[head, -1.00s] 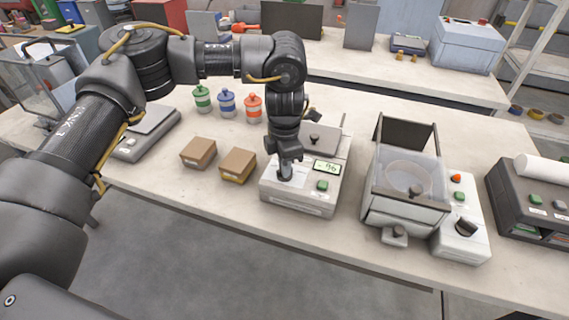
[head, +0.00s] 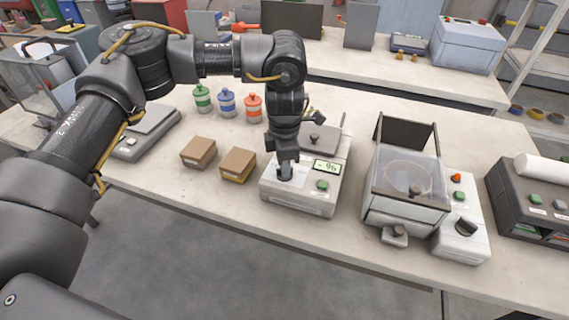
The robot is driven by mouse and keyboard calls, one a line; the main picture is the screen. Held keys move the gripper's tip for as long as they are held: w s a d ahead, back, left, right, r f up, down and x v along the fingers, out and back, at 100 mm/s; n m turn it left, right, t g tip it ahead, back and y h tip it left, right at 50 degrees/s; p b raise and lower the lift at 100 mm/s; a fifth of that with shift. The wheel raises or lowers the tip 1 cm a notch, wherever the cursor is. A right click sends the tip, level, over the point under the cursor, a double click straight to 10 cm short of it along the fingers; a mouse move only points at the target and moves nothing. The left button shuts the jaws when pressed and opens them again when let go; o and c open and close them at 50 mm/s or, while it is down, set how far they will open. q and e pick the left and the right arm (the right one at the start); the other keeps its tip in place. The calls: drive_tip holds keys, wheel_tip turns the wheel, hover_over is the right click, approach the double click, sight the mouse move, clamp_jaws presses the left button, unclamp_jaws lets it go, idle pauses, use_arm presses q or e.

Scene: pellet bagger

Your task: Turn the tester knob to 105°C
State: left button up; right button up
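The tester (head: 300,202) is a pale box on the bench, with a dark-knobbed lid (head: 319,140), a green button (head: 321,184) and a small lit display (head: 327,166). The display seems to read about 96, but the digits are small. My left gripper (head: 285,174) points straight down onto the left part of the tester's front panel, beside the display. Its fingers close around the tester knob, which they mostly hide. My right gripper is not in the view.
Two brown boxes (head: 238,164) lie left of the tester, with several lidded jars (head: 227,103) behind. A clear-lidded machine (head: 405,185) with its own dark knob (head: 466,227) stands to the right. A scale (head: 146,137) sits at left. The bench's front strip is clear.

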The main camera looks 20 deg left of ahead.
use_arm(q)
drive_tip(key=shift+o, duration=1.4)
drive_tip(key=shift+r, duration=0.1)
wheel_tip(320, 180, up, 11)
drive_tip(key=shift+f+b, duration=0.2)
drive_tip(key=shift+b, duration=0.2)
